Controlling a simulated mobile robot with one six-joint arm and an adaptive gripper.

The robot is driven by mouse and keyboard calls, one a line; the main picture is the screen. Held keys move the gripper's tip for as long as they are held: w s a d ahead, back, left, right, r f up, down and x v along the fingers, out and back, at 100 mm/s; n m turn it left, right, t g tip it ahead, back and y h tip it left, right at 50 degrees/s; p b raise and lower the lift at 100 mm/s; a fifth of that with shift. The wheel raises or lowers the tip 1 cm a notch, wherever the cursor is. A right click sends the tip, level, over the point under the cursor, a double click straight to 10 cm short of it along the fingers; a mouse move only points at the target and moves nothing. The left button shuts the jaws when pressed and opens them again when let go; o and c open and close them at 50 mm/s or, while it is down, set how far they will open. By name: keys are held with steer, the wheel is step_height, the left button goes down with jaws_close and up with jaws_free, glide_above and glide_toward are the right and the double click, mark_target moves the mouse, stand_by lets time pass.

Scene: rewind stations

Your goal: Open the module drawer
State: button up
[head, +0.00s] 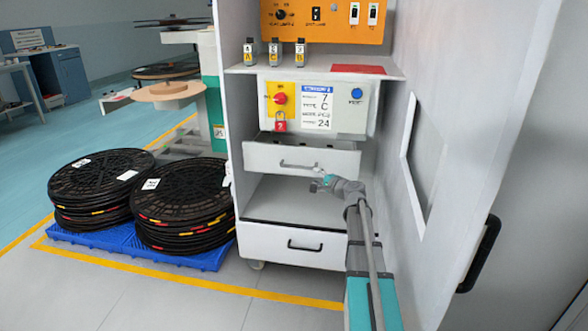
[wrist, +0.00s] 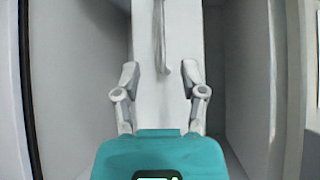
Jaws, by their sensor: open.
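A light grey drawer front (head: 262,157) with a slim grey handle (head: 292,164) sits below the control panel in the open cabinet. A dark gap shows along its top edge; I cannot tell how far out it stands. My gripper (head: 322,183) is open and empty, just below and right of this handle. In the wrist view, the drawer front (wrist: 180,115) shows as an upright pale strip and the handle (wrist: 160,30) runs along it. My open fingers (wrist: 160,78) lie either side of the handle's near end in the picture; their distance from it is unclear.
A lower drawer (head: 265,243) has a black handle. The panel (head: 352,112) above carries a red knob and padlock (head: 280,122). The open door (head: 455,130) stands close right of my arm. Black reels (head: 182,195) lie on a blue pallet (head: 110,247) at left.

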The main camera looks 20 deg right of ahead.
mark_target(295, 167)
steer(key=b+x, duration=0.2)
steer(key=x, duration=1.1)
steer(key=shift+w, duration=0.35)
steer(key=shift+c, duration=0.2)
jaws_close()
steer(key=shift+a, duration=0.35)
steer(key=shift+d, duration=0.15)
steer(key=shift+s, duration=0.1)
